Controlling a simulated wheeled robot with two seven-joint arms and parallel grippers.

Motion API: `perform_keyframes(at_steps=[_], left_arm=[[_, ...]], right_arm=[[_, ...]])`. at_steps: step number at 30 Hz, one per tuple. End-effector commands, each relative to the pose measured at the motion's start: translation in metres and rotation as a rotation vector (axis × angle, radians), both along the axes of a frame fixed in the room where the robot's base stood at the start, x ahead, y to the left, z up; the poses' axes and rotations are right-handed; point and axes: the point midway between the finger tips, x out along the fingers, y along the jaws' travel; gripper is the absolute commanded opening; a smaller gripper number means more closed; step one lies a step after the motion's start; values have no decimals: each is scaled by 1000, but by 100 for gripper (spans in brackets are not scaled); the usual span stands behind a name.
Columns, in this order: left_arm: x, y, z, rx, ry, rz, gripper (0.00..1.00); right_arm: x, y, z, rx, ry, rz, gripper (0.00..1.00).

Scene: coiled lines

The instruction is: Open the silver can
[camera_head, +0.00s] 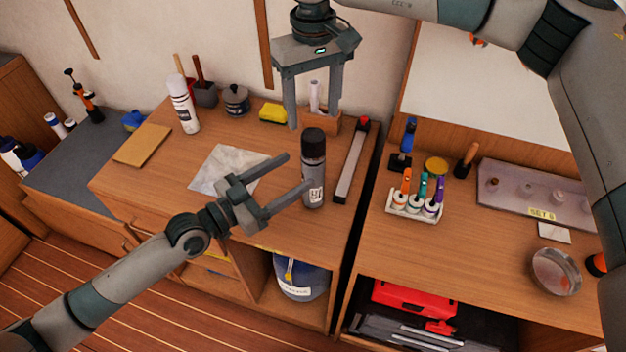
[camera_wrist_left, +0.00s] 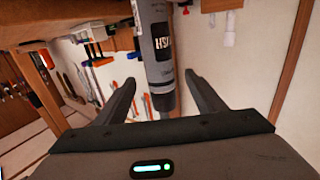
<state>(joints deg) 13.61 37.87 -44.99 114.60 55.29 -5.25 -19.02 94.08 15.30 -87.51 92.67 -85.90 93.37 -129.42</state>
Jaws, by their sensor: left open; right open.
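The silver can (camera_head: 313,178) stands upright on the wooden counter, with a black cap (camera_head: 313,143) on top and a label on its side. My left gripper (camera_head: 288,180) is open and low, its two fingers pointing at the can from the left. In the left wrist view the can (camera_wrist_left: 157,50) appears upside down, ahead of and between the open fingers (camera_wrist_left: 165,92). I cannot tell whether they touch it. My right gripper (camera_head: 313,112) is open and points down above and behind the cap, with nothing between its fingers that I can tell is held.
A grey cloth (camera_head: 215,170) lies left of the can. A long metal bar (camera_head: 350,165) lies to its right. A white can (camera_head: 183,105), a yellow sponge (camera_head: 272,113) and a wooden holder (camera_head: 325,122) stand behind.

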Motion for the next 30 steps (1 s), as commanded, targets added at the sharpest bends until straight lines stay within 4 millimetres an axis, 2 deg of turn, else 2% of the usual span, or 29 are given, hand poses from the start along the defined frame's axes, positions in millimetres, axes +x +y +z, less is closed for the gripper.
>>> perform_keyframes(at_steps=[6,12,18,27,30], left_arm=[[22,-28,1,-3,0,0,63],[36,-46,1,-2,-1,0,63],[41,-53,0,0,1,0,63],[42,-53,0,1,1,0,63],[42,-53,0,1,1,0,39]], right_arm=[[0,0,0,0,0,0,59],[0,0,0,0,0,0,59],[0,0,0,0,0,0,59],[0,0,0,0,0,0,59],[0,0,0,0,0,0,59]])
